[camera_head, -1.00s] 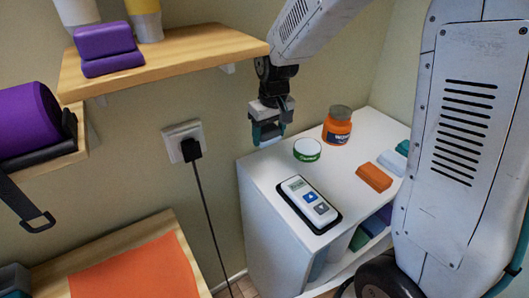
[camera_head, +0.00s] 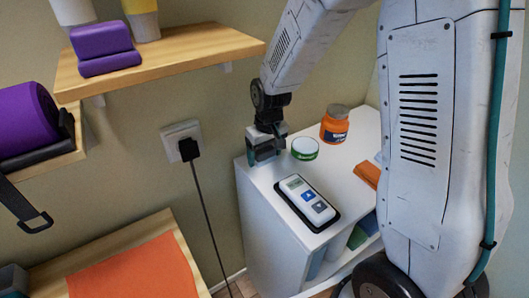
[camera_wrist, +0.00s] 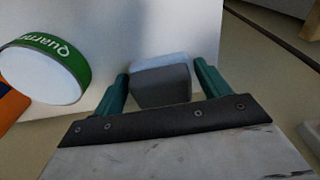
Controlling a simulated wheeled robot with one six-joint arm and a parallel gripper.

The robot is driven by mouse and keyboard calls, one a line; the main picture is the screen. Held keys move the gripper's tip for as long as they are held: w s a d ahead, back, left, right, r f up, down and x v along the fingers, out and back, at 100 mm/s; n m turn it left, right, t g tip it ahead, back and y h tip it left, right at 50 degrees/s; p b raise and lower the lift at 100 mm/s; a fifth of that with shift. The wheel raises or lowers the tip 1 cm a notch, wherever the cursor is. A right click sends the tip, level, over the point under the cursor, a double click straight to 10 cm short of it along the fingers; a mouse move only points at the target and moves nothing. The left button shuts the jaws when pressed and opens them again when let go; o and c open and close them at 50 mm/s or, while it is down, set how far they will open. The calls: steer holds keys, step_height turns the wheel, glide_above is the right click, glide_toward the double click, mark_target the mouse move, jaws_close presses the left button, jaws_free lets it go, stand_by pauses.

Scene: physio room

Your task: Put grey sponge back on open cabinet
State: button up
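The grey sponge (camera_wrist: 162,88) is between the two teal fingers of my gripper (camera_head: 264,152) in the wrist view, and both fingers appear to press its sides. In the head view my gripper is low at the back left corner of the open cabinet's white top (camera_head: 257,180). The sponge is mostly hidden there by the fingers. I cannot tell whether it touches the cabinet top.
A white and green tub (camera_head: 305,149) stands just right of my gripper, with an orange jar (camera_head: 335,126) behind it. A device with buttons (camera_head: 307,200) lies in front on a dark pad.

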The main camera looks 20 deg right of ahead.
mark_target(268, 160)
steer(key=shift+o, duration=0.4)
steer(key=shift+r, duration=0.1)
step_height(268, 160, up, 12)
steer(key=s, duration=0.1)
steer(key=s+d+r+m, duration=0.1)
steer(key=s+r, duration=0.3)
steer(key=s, duration=1)
steer(key=s+d+r+m, duration=0.1)
steer(key=s+r, duration=0.3)
steer(key=s, duration=0.9)
steer(key=shift+s+d, duration=0.4)
steer(key=shift+d, duration=0.05)
steer(key=shift+r, duration=0.1)
